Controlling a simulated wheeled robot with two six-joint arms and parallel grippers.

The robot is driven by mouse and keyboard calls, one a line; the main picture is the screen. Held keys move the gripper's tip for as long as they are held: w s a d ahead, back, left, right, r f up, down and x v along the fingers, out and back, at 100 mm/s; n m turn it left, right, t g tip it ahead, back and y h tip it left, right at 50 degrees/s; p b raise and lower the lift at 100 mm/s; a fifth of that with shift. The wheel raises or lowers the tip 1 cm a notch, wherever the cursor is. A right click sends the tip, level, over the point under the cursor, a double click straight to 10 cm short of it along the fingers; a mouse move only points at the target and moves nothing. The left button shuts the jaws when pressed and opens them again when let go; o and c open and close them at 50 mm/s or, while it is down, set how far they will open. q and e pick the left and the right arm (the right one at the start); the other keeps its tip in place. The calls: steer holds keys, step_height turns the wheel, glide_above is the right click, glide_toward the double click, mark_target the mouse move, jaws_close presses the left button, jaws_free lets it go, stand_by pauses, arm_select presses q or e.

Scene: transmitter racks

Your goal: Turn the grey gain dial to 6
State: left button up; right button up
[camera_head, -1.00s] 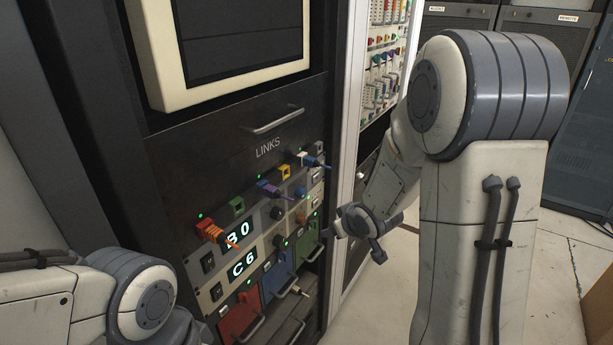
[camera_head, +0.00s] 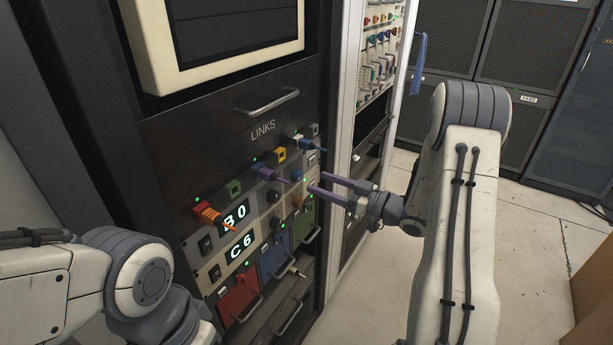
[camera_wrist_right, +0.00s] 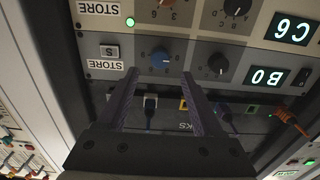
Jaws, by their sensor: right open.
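Two dark grey or black dials sit on the panel beside the displays. One (camera_wrist_right: 219,63) is in the row of the B0 display (camera_wrist_right: 267,76), the other (camera_wrist_right: 237,5) in the row of the C6 display (camera_wrist_right: 291,28). I cannot tell which is the grey gain dial. In the head view they show at the upper (camera_head: 274,196) and lower (camera_head: 275,223) rows. My right gripper (camera_head: 315,182) is open and empty, its fingers pointing at the panel. In the wrist view, its fingertips (camera_wrist_right: 160,73) flank the blue dial (camera_wrist_right: 160,60), apparently short of it. My left gripper is out of view.
An orange plug (camera_head: 208,213) and a purple plug (camera_head: 266,173) with cables stick out above the dials. An orange-brown dial (camera_head: 297,201) sits below the blue one. Red (camera_head: 238,298) and green (camera_head: 303,224) drawers are lower down.

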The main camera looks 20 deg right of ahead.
mark_target(301, 175)
steer(key=shift+p+x, duration=0.3)
steer(key=shift+x, duration=2.5)
jaws_close()
